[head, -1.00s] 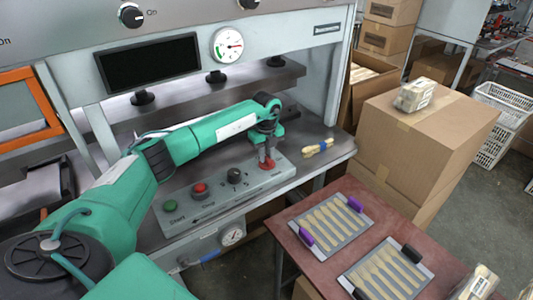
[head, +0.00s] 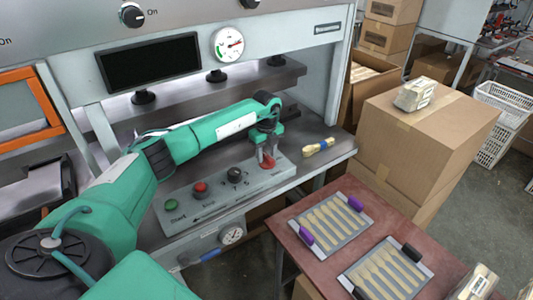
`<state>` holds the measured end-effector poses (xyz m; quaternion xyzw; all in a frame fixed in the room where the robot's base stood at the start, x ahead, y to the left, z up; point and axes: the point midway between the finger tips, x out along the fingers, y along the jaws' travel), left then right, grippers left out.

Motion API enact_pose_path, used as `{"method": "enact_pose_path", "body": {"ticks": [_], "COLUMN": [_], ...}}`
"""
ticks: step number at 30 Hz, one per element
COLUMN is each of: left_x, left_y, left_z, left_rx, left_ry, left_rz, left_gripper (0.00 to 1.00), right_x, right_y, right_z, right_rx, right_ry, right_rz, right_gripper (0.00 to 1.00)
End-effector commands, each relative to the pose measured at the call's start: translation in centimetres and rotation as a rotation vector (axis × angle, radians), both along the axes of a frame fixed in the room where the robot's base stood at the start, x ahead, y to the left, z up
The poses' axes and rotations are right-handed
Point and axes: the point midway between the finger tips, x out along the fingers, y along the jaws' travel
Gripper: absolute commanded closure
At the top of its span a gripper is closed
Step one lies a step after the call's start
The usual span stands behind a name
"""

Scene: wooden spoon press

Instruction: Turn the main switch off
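The grey control panel (head: 213,203) sits on the front of the press bench. A red switch (head: 267,162), which looks like the main switch, is at the panel's right end, partly hidden by my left gripper. My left gripper (head: 267,156) points down with its fingertips at this red switch. It is too small to tell whether the fingers are closed on it. My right gripper is not in view.
The panel also carries a green button (head: 170,204), a red button (head: 200,188) and a black knob (head: 234,174). A brush (head: 318,147) lies on the bench to the right. Trays of wooden spoons rest on the red-brown table (head: 327,270).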

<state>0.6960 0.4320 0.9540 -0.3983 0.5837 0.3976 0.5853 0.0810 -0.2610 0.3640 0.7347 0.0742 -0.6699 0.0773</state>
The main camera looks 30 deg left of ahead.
Motion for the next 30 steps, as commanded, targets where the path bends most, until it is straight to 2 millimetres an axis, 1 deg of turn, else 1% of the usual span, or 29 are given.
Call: {"method": "enact_pose_path", "body": {"ticks": [7,11,14,21,24,27,30], "left_x": [0.0,0.0,0.1,0.1,0.0,0.0,0.0], "left_y": [-0.1,0.0,0.0,0.0,0.0,0.0,0.0], "left_z": [0.1,1.4,3.2,8.8,10.8,12.3,13.2], "left_rx": [-0.001,0.0,0.0,-0.001,0.0,0.0,0.0], "left_ry": [0.001,-0.002,-0.003,-0.004,-0.003,-0.002,0.0], "left_rz": [-0.002,-0.002,-0.003,-0.002,-0.001,-0.001,-0.001], "left_gripper": [0.6,0.6,0.6,0.6,0.6,0.6,0.6], "right_x": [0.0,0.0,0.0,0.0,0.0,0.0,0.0], "right_y": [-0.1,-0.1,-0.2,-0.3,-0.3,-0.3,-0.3], "right_z": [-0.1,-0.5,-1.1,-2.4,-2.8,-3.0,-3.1], "right_rx": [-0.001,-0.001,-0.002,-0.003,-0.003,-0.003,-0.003], "right_ry": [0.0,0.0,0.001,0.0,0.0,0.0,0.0], "right_rz": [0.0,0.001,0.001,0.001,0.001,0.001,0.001], "right_gripper": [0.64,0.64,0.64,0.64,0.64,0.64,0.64]}}
